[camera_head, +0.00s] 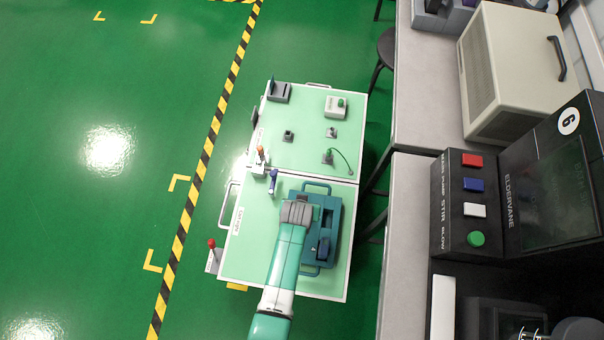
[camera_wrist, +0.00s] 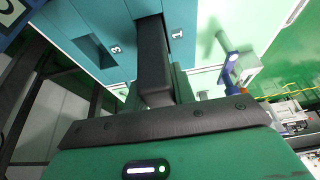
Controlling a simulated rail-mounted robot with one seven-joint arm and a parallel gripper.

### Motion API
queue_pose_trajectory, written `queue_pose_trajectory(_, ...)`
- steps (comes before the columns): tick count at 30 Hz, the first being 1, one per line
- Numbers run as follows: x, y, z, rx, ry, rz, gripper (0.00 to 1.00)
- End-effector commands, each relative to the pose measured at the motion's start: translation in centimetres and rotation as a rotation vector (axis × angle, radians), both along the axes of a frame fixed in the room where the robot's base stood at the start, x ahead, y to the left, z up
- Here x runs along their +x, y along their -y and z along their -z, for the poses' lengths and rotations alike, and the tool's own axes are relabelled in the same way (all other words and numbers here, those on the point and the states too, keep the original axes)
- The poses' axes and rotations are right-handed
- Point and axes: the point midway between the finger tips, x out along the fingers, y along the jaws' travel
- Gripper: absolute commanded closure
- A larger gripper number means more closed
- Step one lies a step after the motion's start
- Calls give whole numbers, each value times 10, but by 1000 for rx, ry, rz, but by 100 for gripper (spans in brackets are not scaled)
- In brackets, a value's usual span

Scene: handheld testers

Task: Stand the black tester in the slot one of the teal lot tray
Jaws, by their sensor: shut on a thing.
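My gripper (camera_head: 297,212) is over the left part of the teal lot tray (camera_head: 335,205) in the head view. In the wrist view my gripper (camera_wrist: 155,92) is shut on the black tester (camera_wrist: 152,55), a dark long block between its fingers. The tester reaches toward the teal tray (camera_wrist: 185,20), between the marks 1 and 3. An open slot shows beside the 3. The tester hides the slot near the 1, so I cannot tell whether its end is inside. A dark upright item (camera_head: 323,247) shows at the tray's near part.
A blue-handled item (camera_head: 273,180) and an orange-topped item (camera_head: 260,155) stand left of the tray on the pale green cart top (camera_head: 245,235). A red-knobbed lever (camera_head: 212,246) is at the cart's left edge. The back half holds several small fixtures. A bench (camera_head: 400,220) stands right.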

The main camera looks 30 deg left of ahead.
Motion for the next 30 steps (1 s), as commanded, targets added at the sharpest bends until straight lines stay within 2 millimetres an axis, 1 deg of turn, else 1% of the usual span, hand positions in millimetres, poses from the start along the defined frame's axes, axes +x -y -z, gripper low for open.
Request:
queue_pose_trajectory(4,0,0,3,0,0,0,100)
queue_pose_trajectory(5,0,0,3,0,-1,0,73)
queue_pose_trajectory(6,0,0,2,0,0,0,65)
queue_pose_trajectory(8,0,0,2,0,-1,0,53)
queue_pose_trajectory(15,0,0,2,0,-1,0,53)
queue_pose_trajectory(17,0,0,-2,0,0,0,53)
queue_pose_trajectory(20,-6,2,-18,0,-1,1,53)
queue_pose_trajectory(24,-19,6,-55,0,0,1,53)
queue_pose_trajectory(27,-28,9,-77,0,0,1,53)
queue_pose_trajectory(30,-36,11,-95,0,0,1,53)
